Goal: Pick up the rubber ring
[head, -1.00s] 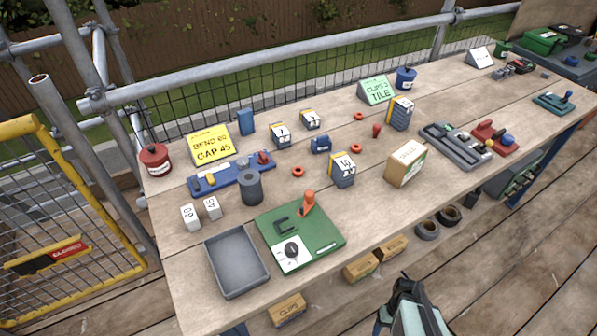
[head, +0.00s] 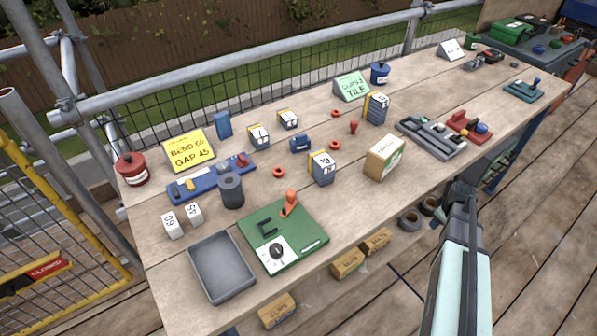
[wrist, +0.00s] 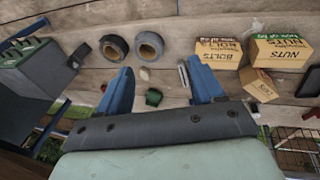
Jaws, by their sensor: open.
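Three small orange-red rings lie flat on the wooden bench in the head view: a back ring (head: 335,113), a middle ring (head: 334,145) and a left ring (head: 278,172). I cannot tell which one the task means. My gripper (head: 461,190) is beyond the bench's front edge at the right, apart from all three rings. In the wrist view my gripper (wrist: 162,84) is open, with two blue fingers spread and nothing held between them. No orange-red ring shows in the wrist view.
Two dark rolls (wrist: 131,46) and boxes of bolts (wrist: 219,52) and nuts (wrist: 278,50) sit below the bench edge. On the bench, a carton (head: 384,158), a numbered block stack (head: 322,167) and a green board (head: 283,237) stand near the rings.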

